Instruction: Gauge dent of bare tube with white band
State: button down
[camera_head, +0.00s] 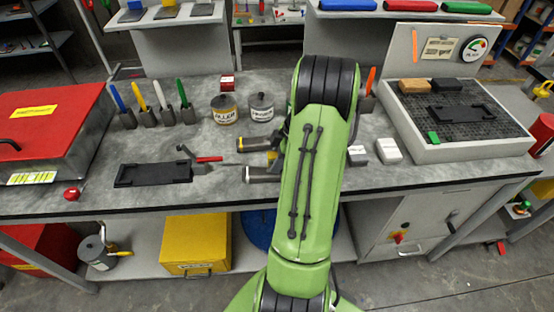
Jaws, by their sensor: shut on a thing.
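A grey tube (262,174) lies on the bench just left of my arm, with a pale band at its left end. A second grey tube (253,145) with a yellow band lies behind it. The right parts of both tubes are hidden by my green arm. A tool with a red handle and grey body (203,164) lies left of the tubes, with a thin rod pointing at them. My gripper is hidden behind my arm, so its jaws and what they hold do not show. No dent can be made out.
On the bench (95,200) are a black tray (153,175), a red ball-like item (71,193), several markers in holders, two tins (223,109) and pale blocks (388,151). A red box (45,118) stands left, a grated booth tray (465,150) right. The front strip is mostly clear.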

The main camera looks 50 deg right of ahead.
jog(key=shift+f+b, duration=0.55)
jog(key=c, duration=0.6)
grip_release()
jog(key=shift+c, duration=0.2)
jog(key=p+v, duration=0.4)
jog(key=v, duration=1.1)
jog(key=shift+s+r, duration=0.2)
jog(key=shift+r, duration=0.1)
jog(key=shift+w, duration=0.1)
